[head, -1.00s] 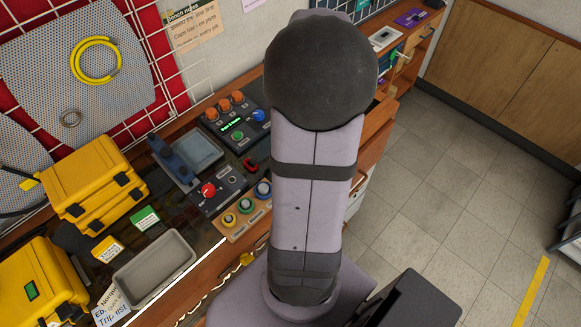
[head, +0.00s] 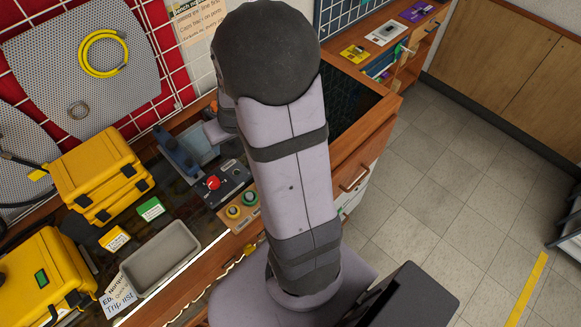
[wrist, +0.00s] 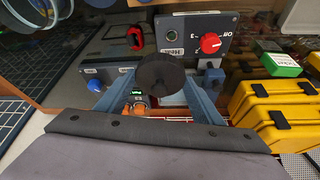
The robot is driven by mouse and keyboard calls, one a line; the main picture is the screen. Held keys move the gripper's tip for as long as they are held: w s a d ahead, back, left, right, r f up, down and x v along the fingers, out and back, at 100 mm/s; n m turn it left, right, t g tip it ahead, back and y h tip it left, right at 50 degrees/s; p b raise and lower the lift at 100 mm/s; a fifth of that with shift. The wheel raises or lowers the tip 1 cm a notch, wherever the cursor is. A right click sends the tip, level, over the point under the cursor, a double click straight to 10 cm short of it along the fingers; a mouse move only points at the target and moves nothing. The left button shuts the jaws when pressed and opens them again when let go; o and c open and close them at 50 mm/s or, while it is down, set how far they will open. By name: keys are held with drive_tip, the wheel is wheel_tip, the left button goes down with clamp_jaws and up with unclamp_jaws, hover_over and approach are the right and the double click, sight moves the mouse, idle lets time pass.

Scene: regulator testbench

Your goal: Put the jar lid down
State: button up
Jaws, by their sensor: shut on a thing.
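In the wrist view, a dark round disc (wrist: 162,74), which looks like the jar lid, sits between the two blue-grey fingers of my gripper (wrist: 160,84). My gripper is shut on it. The disc faces the camera with a small mark at its centre. It is in front of the panel with the red knob, and I cannot tell its height above the bench. No jar is clearly identifiable under the lid.
A panel with a red knob (wrist: 210,43) is beyond the lid. A black-and-red ring (wrist: 137,40) and a blue button (wrist: 95,85) are on the left. Yellow cases (head: 100,175) and an empty grey tray (head: 160,258) occupy the bench's left side.

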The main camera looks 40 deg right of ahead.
drive_tip(key=s+d+m+g+h+p, duration=0.15)
drive_tip(key=s+d+m+p, duration=0.4)
drive_tip(key=s+d, duration=0.55)
drive_tip(key=shift+m+h, duration=0.45)
drive_tip(key=f+b, duration=0.3)
drive_tip(key=s+a+f+b, duration=0.1)
drive_tip(key=f, duration=0.1)
drive_tip(key=shift+b, duration=0.3)
drive_tip(key=shift+d+f, duration=0.1)
drive_tip(key=shift+f, duration=0.35)
drive_tip(key=shift+f, duration=2.05)
drive_tip(key=shift+f+b, duration=0.3)
drive_tip(key=shift+b, duration=0.2)
drive_tip(key=o, duration=0.7)
drive_tip(key=shift+o, duration=0.2)
drive_tip(key=shift+r, duration=0.2)
